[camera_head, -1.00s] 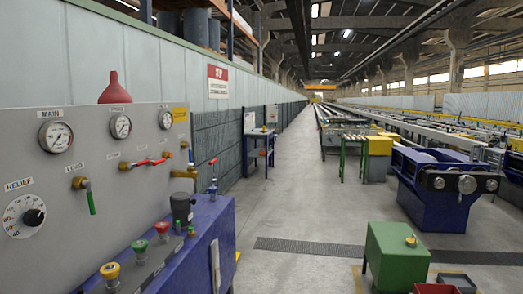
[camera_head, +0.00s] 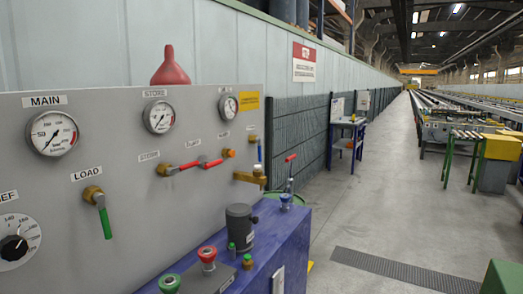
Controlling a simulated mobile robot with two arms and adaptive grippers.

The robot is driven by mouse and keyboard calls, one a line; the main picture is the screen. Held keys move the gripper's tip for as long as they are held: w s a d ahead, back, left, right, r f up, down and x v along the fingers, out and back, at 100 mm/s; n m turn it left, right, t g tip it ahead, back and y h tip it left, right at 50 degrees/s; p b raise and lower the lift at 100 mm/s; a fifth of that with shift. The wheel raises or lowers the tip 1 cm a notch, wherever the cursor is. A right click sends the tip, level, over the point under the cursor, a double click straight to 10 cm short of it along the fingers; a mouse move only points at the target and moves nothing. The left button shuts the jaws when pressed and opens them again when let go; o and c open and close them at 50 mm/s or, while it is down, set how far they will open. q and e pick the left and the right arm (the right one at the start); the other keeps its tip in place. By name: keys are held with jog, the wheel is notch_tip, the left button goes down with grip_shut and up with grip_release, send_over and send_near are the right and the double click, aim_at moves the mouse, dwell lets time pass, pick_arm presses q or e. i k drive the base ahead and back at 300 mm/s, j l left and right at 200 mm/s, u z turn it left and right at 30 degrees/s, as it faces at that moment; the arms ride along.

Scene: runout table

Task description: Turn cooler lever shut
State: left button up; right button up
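A grey valve panel (camera_head: 60,105) fills the left side of the head view. A green lever (camera_head: 106,222) hangs straight down from a brass valve under the LOAD label. A red lever (camera_head: 186,166) lies nearly level to the right of a brass valve (camera_head: 165,170) under the STORE label, with more red handle just right of it. A small blue lever (camera_head: 260,150) stands upright at the panel's right end. Its label and the one above the red handle are too small to read, so I cannot tell which lever is the cooler one. Neither gripper is in view.
A blue cabinet (camera_head: 252,240) with coloured buttons and a dark motor (camera_head: 240,228) juts out below the panel. A brass tap (camera_head: 250,179) and a red-handled stalk (camera_head: 290,170) stick up nearby. Clear floor (camera_head: 385,200) lies to the right.

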aim_at(257, 139)
jog(key=i+l+u, duration=0.15)
jog(key=u, duration=0.7)
jog(key=i+l+u, duration=0.2)
jog(key=l+u, duration=0.15)
jog(key=l, duration=0.3)
jog(key=i+l+u, duration=0.15)
jog(key=l+u, duration=0.2)
jog(key=l, duration=0.35)
jog(key=l+u, duration=0.35)
jog(key=l, duration=0.4)
